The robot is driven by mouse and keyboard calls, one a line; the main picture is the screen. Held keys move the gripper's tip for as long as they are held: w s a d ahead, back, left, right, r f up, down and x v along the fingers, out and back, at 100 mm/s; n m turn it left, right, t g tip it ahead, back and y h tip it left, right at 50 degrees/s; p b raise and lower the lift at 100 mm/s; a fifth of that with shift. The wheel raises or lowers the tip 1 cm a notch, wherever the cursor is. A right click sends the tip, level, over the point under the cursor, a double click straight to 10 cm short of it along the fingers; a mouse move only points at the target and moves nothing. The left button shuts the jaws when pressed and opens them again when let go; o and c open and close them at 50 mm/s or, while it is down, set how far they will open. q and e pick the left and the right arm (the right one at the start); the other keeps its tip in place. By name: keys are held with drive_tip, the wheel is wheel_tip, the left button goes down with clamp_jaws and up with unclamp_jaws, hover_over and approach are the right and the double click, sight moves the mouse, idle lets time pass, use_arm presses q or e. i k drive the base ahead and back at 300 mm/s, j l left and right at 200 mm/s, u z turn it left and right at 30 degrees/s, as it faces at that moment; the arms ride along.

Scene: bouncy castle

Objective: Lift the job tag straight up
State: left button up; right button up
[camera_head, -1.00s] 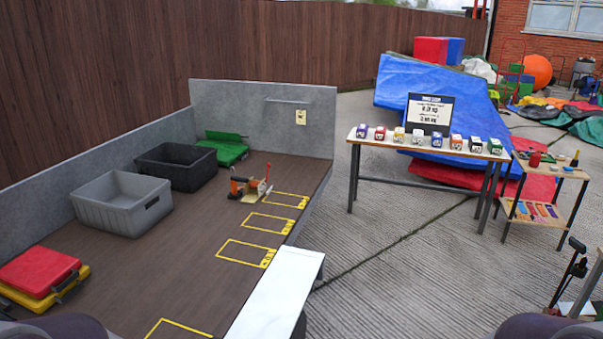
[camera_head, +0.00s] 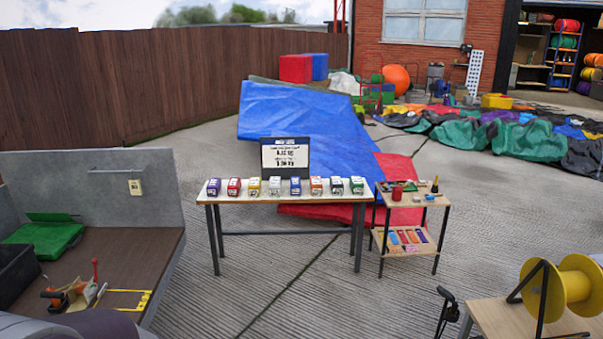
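A small cream tag (camera_head: 135,187) with dark marks hangs upright at the grey back panel (camera_head: 90,210) of the dark-topped bench, at the left of the head view. It looks like the job tag. It is just below a thin grey rail (camera_head: 115,170), and how it is fixed there is too small to tell. Only rounded parts of my own arm show at the bottom left.
The bench top (camera_head: 120,250) holds a green folded item (camera_head: 45,238), a black crate (camera_head: 15,272) and an orange-handled tool (camera_head: 68,296). A table (camera_head: 285,198) with several small boxes, a small shelf stand (camera_head: 410,210) and a yellow reel (camera_head: 560,295) stand right.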

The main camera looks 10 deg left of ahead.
sight(136, 190)
drive_tip(key=i+u, duration=0.15)
drive_tip(key=i, duration=0.45)
drive_tip(key=i+l+u, duration=0.15)
drive_tip(key=i, duration=0.5)
drive_tip(key=i+l+u, duration=0.15)
drive_tip(key=i, duration=0.45)
drive_tip(key=i+j+u, duration=0.2)
drive_tip(key=i+u, duration=0.65)
drive_tip(key=i, duration=0.15)
drive_tip(key=i+l+u, duration=0.1)
drive_tip(key=i+u, duration=0.3)
drive_tip(key=i+l+u, duration=0.3)
drive_tip(key=i+u, duration=0.15)
drive_tip(key=i, duration=0.15)
drive_tip(key=i+j+u, duration=0.1)
drive_tip(key=i+u, duration=0.25)
drive_tip(key=i, duration=0.6)
